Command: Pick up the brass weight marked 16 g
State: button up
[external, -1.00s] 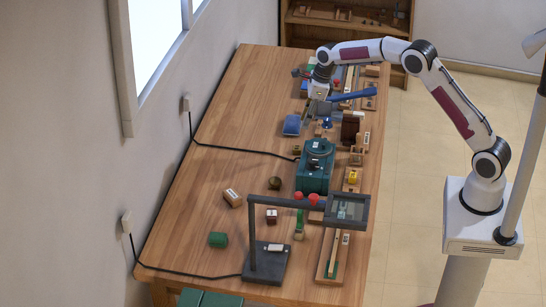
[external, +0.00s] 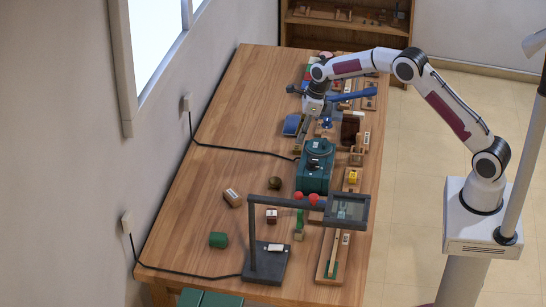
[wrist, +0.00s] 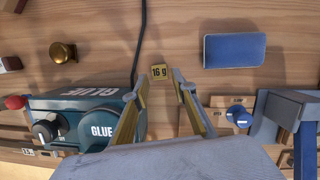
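The brass weight marked "16 g" (wrist: 159,71) lies on the wooden table, its label facing up in the wrist view. My gripper (wrist: 160,82) is open and empty. In the wrist view its two fingers reach toward the weight, one on each side, and the weight shows in the gap near their tips. I cannot tell how high the fingertips are above it. In the external view my gripper (external: 304,138) points down over the table, behind the green glue pot; the weight is too small or hidden to make out there.
The green glue pot (wrist: 93,118) stands close on the left of the fingers. A blue pad (wrist: 234,50) lies at upper right. A board with a blue knob (wrist: 238,116) is on the right. A round brass piece (wrist: 62,52) sits at upper left. A black cable (wrist: 141,35) runs nearby.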

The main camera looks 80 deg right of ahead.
aim_at(295, 148)
jog(key=shift+s+x, duration=0.15)
jog(key=shift+x, duration=0.8)
jog(key=shift+s+x, duration=0.2)
jog(key=shift+x, duration=0.8)
jog(key=shift+w+f, duration=0.2)
jog(key=shift+f, duration=0.5)
jog(key=c, duration=0.5)
